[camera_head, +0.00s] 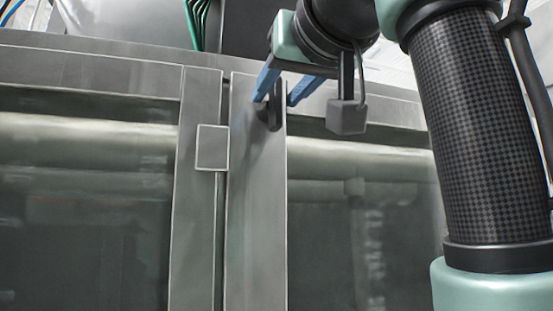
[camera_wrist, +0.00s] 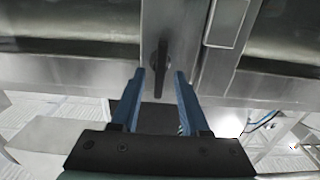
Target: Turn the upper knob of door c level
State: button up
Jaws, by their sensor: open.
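The upper knob (camera_head: 274,115) is a dark, narrow handle near the top of a grey metal door frame strip (camera_head: 257,200) in the head view. In the wrist view the knob (camera_wrist: 161,64) looks long and roughly upright on the picture, with its long side along the strip. My gripper (camera_head: 277,99) has two blue fingers, spread apart, one on each side of the knob. In the wrist view my gripper (camera_wrist: 160,75) is open and empty, with the knob between and just beyond its fingertips. I cannot tell whether either finger touches the knob.
A square metal plate (camera_head: 212,147) sits on the strip left of the knob. Dark glazed panels (camera_head: 85,210) lie on both sides. Green cables (camera_head: 198,22) hang above the machine's top edge. My arm fills the right of the head view.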

jog(key=shift+p+x, duration=0.3)
jog(key=shift+x, duration=0.75)
grip_shut()
